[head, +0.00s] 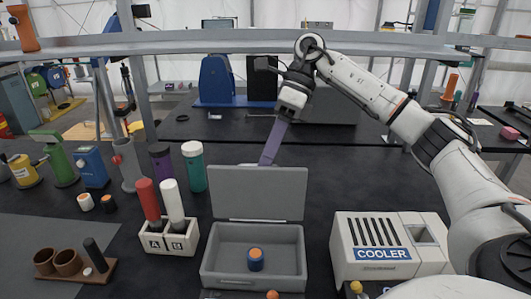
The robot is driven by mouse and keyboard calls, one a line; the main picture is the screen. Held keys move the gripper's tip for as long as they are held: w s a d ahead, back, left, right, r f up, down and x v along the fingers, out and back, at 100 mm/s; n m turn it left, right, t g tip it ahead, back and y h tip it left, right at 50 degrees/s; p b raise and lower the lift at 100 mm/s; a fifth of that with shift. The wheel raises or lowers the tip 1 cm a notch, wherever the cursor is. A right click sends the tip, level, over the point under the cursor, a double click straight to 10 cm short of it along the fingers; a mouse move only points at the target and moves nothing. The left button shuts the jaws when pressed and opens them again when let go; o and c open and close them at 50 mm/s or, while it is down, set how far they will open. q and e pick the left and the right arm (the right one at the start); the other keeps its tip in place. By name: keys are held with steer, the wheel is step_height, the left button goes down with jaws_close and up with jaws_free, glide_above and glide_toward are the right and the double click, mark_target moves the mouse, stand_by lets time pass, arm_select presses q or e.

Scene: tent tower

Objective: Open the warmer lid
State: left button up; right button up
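A grey box, which I take for the warmer (215,270), stands at the front centre with no label that I can see. Its lid (258,190) stands raised at the back edge, nearly upright, so the inside shows. A small blue vial with an orange cap (256,258) stands in it. My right arm reaches in from the right, and my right gripper (269,158) is a narrow purple-grey shape seen edge-on. It points down to the lid's top edge; its tip is partly hidden behind the lid, and contact is unclear. My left gripper is out of view.
A white cooler (385,253) stands right of the box. A rack marked A and B (168,238) with red and white tubes stands left. Purple (160,162) and green (194,166) bottles stand behind it. A brown cup holder (75,267) is front left.

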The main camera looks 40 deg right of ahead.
steer(key=shift+o, duration=0.7)
steer(key=shift+w, duration=0.15)
steer(key=shift+d+r, duration=0.1)
steer(key=shift+r, duration=0.1)
steer(key=p+v, duration=0.3)
steer(key=v, duration=0.7)
steer(key=shift+d+r, duration=0.1)
steer(key=shift+d, duration=0.05)
